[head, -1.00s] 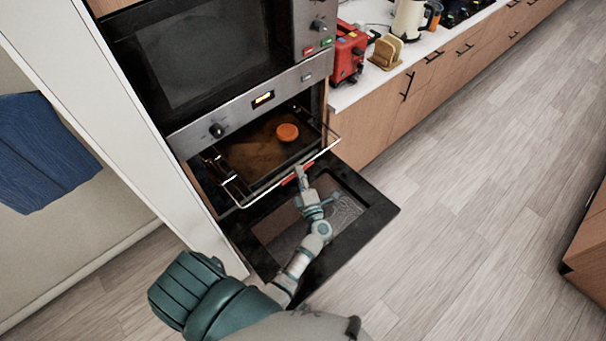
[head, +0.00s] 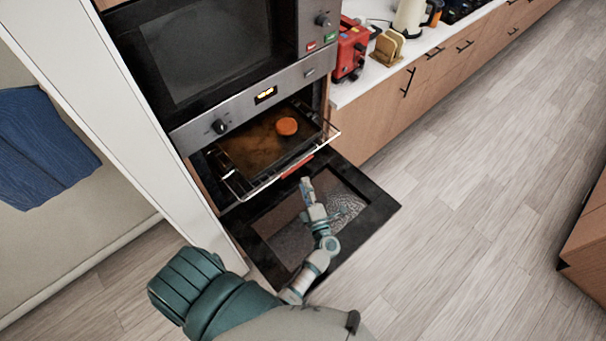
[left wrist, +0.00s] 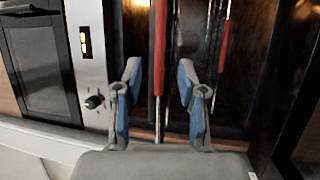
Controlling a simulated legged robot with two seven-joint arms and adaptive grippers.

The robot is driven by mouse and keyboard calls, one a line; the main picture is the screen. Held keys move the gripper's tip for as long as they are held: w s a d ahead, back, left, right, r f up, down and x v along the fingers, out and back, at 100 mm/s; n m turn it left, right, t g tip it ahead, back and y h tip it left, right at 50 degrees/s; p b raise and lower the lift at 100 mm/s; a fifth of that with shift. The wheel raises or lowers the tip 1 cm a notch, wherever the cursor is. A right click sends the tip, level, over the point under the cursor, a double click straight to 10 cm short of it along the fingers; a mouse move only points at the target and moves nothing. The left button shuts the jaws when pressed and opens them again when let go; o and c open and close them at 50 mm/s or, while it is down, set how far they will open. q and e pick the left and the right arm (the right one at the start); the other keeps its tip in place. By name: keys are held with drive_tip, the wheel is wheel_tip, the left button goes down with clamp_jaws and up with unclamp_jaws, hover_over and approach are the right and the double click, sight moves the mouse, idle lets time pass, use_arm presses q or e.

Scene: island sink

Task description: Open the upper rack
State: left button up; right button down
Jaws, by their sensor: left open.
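The oven is open, and a wire rack (head: 238,187) with a red handle (head: 297,166) sticks out of it. I cannot tell in the head view whether this is the upper rack. My left gripper (head: 306,186) is open and empty, just below and in front of that handle. In the left wrist view, one red handle bar (left wrist: 160,45) lines up between the fingers of the left gripper (left wrist: 159,85), apparently untouched. A second red bar (left wrist: 225,38) lies to the right of the fingers. My right gripper is out of view.
The oven door (head: 375,207) hangs down open under my left arm. An orange round item (head: 287,126) sits inside the oven. A microwave (head: 205,50) is above. A red toaster (head: 350,50) stands on the counter at right. The floor (head: 460,230) at right is clear.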

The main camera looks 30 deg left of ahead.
use_arm(q)
drive_tip(key=r+v, duration=0.1)
drive_tip(key=v, duration=0.5)
drive_tip(key=shift+d+f, duration=0.25)
drive_tip(key=shift+f, duration=0.15)
drive_tip(key=shift+a, duration=0.35)
